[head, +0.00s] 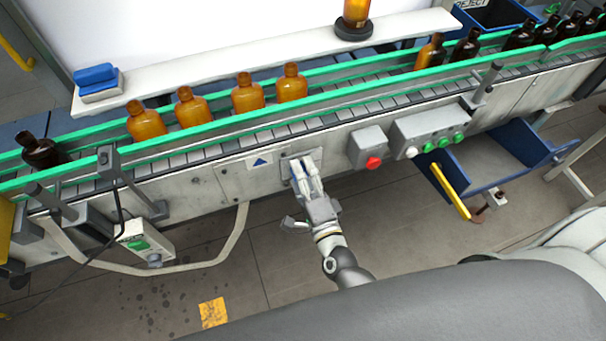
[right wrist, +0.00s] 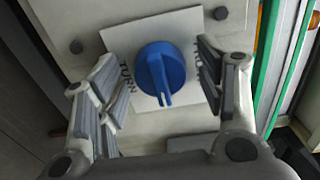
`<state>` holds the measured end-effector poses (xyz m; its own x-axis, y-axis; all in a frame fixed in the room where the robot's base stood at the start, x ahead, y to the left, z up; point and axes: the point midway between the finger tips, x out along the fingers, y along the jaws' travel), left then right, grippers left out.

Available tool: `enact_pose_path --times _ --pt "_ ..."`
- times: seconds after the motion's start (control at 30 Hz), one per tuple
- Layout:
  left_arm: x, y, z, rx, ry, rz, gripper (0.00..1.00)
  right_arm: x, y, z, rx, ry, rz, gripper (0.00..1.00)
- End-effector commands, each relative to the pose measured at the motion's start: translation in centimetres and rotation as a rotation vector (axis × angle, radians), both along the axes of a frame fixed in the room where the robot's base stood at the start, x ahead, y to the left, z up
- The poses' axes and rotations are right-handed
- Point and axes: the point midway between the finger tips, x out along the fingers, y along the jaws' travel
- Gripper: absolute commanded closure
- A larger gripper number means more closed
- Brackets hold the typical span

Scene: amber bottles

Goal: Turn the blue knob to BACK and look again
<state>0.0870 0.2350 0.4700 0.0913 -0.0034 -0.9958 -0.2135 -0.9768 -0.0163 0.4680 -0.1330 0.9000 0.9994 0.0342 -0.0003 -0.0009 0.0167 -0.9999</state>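The blue knob (right wrist: 161,74) sits on a white square plate (right wrist: 121,37) in the right wrist view. Its ridge and white mark point toward the bottom of that picture. "TURN" is printed on the plate left of the knob; lettering on the right is partly covered by a finger. My right gripper (head: 306,178) is at the conveyor's front panel in the head view. Its fingers stand open on either side of the knob, with gaps visible. The fingers mostly hide the knob in the head view. My left gripper is not in view.
Several amber bottles (head: 248,95) stand on the conveyor between green rails (head: 350,105). One amber bottle (head: 356,12) stands on a dark round base on the white ledge. A box with a red button (head: 374,163) is right of my gripper. A blue bin (head: 520,150) hangs farther right.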

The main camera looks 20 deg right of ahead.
Motion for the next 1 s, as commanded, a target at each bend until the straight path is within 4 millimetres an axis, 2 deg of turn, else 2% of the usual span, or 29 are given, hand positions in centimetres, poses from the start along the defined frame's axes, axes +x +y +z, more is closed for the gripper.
enact_pose_path --times 0.23,0.37,0.47,0.8,1.0 --pt "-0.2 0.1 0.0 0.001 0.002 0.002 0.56 -0.1 0.0 0.0 -0.001 0.0 0.0 0.36" --pt "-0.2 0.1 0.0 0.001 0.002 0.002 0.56 -1.0 0.0 -0.1 -0.002 0.002 0.0 0.36" --pt "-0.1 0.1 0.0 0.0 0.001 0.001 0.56 -2.5 -0.1 -0.1 -0.003 0.003 0.001 0.36" --pt "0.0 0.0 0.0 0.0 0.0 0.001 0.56 -9.4 -0.3 -0.1 -0.002 0.004 0.003 0.36" --pt "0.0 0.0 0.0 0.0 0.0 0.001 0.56 -11.6 -0.4 0.0 -0.001 0.001 0.001 0.36"
